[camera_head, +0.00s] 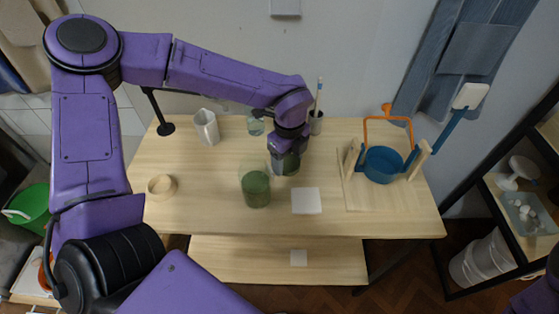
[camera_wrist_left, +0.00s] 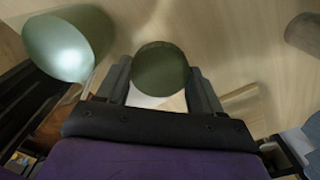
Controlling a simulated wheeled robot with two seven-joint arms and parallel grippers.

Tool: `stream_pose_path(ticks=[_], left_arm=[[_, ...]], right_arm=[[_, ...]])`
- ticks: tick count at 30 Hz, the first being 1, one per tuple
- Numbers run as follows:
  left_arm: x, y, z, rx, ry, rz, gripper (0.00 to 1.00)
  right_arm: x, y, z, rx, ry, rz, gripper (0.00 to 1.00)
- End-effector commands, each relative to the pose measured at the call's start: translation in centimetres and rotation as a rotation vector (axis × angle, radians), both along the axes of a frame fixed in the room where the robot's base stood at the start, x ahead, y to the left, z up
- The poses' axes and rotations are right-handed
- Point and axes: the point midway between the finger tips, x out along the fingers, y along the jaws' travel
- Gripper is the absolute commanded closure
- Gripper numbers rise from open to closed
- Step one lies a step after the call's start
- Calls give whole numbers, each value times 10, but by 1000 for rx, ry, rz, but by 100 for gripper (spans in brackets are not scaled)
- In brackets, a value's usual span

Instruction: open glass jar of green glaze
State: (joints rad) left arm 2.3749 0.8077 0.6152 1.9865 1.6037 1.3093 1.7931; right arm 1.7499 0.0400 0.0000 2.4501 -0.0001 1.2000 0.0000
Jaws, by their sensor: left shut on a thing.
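The glass jar of green glaze (camera_head: 257,192) stands upright on the wooden table, left of the white tile; its upper part looks clear. A glossy pale green rounded shape, probably this jar, shows at the upper left of the left wrist view (camera_wrist_left: 63,45). My left gripper (camera_head: 284,164) is just behind and right of the jar, apart from it. It is shut on a round dark green piece that looks like the lid (camera_wrist_left: 160,69), between both fingers in the left wrist view. The gripper partly hides this piece in the head view. My right gripper is not in view.
A white tile (camera_head: 306,201) lies right of the jar. A pale faceted pitcher (camera_head: 207,127), a small glass jar (camera_head: 255,126) and a brush cup (camera_head: 316,124) stand behind. The front left tabletop is clear.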

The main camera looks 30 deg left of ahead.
Motion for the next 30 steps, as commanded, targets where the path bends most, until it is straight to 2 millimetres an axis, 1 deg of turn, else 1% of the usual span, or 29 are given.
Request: stream_pose_path(ticks=[1, 9, 10, 12, 17, 21, 22, 23, 24, 30], left_arm=[[-1, -1, -7, 1, 4, -2, 70], [-1, 0, -50, 1, 3, -3, 70], [-1, 0, -52, 0, 2, -2, 70], [0, 0, -55, 0, 0, -1, 70], [-1, 1, -55, 0, -1, 0, 70], [-1, 1, -60, 0, -1, 0, 70], [-1, 1, -58, 0, -1, 0, 24], [-1, 1, -58, 0, -1, 0, 14], [-1, 1, -58, 0, -1, 0, 8], [0, 1, -58, 0, -1, 0, 8]], right_arm=[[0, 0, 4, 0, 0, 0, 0], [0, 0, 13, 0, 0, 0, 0], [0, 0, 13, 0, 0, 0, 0], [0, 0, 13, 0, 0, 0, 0], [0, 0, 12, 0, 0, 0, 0], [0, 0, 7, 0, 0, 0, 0], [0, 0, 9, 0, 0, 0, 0], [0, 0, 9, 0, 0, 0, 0], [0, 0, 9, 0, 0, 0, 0], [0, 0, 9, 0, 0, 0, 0]])
